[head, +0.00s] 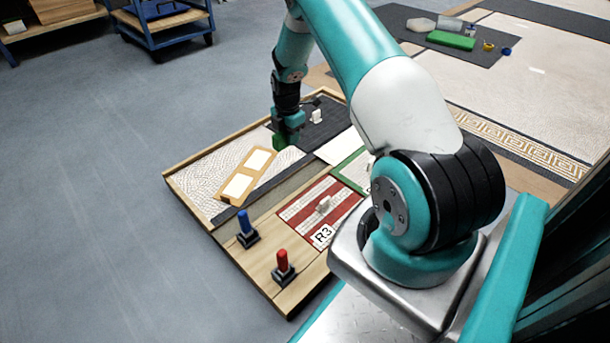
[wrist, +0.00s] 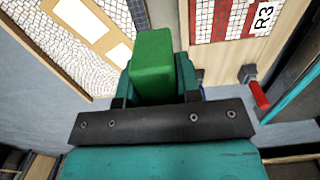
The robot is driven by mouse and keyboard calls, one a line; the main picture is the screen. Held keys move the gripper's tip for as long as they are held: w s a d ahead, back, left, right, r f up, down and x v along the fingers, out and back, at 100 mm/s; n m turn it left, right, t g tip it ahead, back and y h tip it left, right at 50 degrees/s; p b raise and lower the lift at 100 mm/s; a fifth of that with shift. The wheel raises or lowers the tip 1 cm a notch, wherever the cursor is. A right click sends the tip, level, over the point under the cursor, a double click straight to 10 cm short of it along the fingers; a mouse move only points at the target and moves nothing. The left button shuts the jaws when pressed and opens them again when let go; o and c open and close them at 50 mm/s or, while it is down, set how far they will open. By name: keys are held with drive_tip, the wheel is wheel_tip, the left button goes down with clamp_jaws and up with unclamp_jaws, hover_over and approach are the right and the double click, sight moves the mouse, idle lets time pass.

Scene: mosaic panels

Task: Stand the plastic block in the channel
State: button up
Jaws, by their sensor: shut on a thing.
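My gripper (head: 287,130) hangs over the far part of the wooden-framed board and is shut on a green plastic block (head: 280,141). In the wrist view the block (wrist: 153,65) sits upright between the teal jaws of my gripper (wrist: 157,82), its far end sticking out past them. A long grey-brown strip (head: 288,188), which looks like the channel, runs across the board beside a dark band. The block is above the board surface; I cannot tell how high. In the wrist view the block hides part of the board behind it.
Open floor lies left.

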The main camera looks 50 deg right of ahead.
drive_tip(key=b, duration=1)
approach(291, 186)
wheel_tip(291, 186, down, 6)
drive_tip(key=shift+r, duration=0.25)
drive_tip(key=shift+s, duration=0.1)
drive_tip(key=shift+f+b, duration=0.35)
drive_tip(key=shift+f, duration=0.3)
drive_tip(key=o, duration=0.9)
